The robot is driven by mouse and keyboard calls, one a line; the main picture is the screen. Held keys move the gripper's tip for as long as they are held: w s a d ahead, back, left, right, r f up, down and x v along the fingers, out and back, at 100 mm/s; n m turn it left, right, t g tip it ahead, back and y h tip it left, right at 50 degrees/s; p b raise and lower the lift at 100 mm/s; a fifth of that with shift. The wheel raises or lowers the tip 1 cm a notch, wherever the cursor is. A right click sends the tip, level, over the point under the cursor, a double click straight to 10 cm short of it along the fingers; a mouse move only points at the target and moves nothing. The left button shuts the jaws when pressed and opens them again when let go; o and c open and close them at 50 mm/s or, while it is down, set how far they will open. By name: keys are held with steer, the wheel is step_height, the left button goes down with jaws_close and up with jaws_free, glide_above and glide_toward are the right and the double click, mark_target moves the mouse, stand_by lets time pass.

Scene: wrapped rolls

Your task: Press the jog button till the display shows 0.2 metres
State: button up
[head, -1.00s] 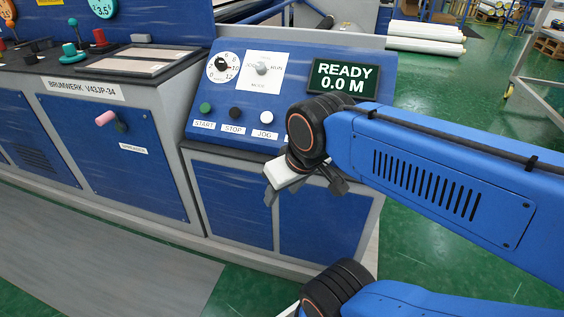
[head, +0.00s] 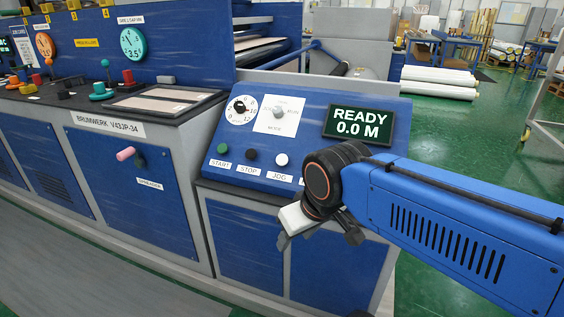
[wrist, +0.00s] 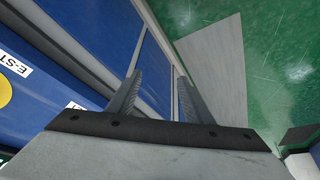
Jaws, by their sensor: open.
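The white jog button (head: 281,160) sits on the sloped blue control panel (head: 225,132), above its JOG label. The black stop button (head: 251,155) and the green start button (head: 222,149) are to its left. The display (head: 358,124) reads READY and 0.0 M. My gripper (head: 318,240) hangs below and to the right of the jog button, in front of the panel's lower edge, apart from the button. In the wrist view my gripper (wrist: 153,90) points down past the cabinet front with its two fingers spread and nothing between them. The jog button is not in the wrist view.
A dial (head: 241,110) and a mode switch (head: 278,113) are higher on the panel. Part of an E-ST label (wrist: 14,62) and a yellow patch show in the wrist view. White rolls (head: 438,82) lie behind at the right. Green floor (head: 460,140) is open there.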

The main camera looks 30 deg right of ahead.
jaws_close()
stand_by(1.7)
